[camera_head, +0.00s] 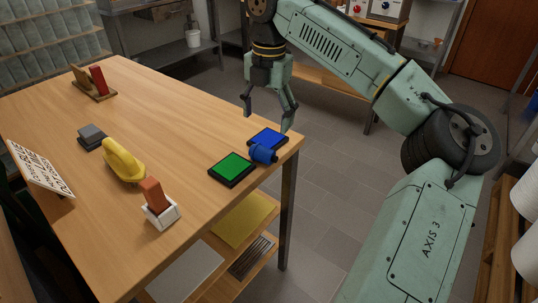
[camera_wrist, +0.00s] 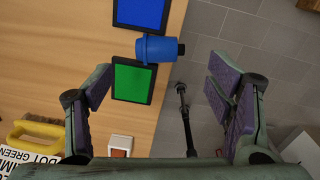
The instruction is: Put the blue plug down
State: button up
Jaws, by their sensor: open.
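The blue plug (camera_head: 263,153) lies on its side on the table, between a blue pad (camera_head: 268,138) and a green pad (camera_head: 232,169) near the table's right corner. In the wrist view the blue plug (camera_wrist: 155,49) lies across the gap between the blue pad (camera_wrist: 141,12) and the green pad (camera_wrist: 132,80), with its dark end toward the table edge. It seems to overlap the edges of both pads. My gripper (camera_head: 268,108) is open and empty, above and behind the plug, with its fingers pointing down. Its spread fingers (camera_wrist: 165,90) also show in the wrist view.
On the table (camera_head: 170,100) are a yellow-handled brush (camera_head: 123,162), a white holder (camera_head: 162,215) with an orange-brown block, a grey block (camera_head: 91,136), a sign (camera_head: 39,168) and a wooden stand (camera_head: 93,88) with a red piece. The table's middle is clear.

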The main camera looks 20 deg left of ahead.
aim_at(264, 147)
jog(key=f, duration=0.3)
jog(key=f+p, duration=0.1)
jog(key=f, duration=0.6)
jog(key=shift+w+a, duration=0.2)
jog(key=shift+a, duration=0.2)
jog(key=shift+c, duration=0.3)
jog(key=c, duration=1.3)
jog(key=shift+r, duration=0.1)
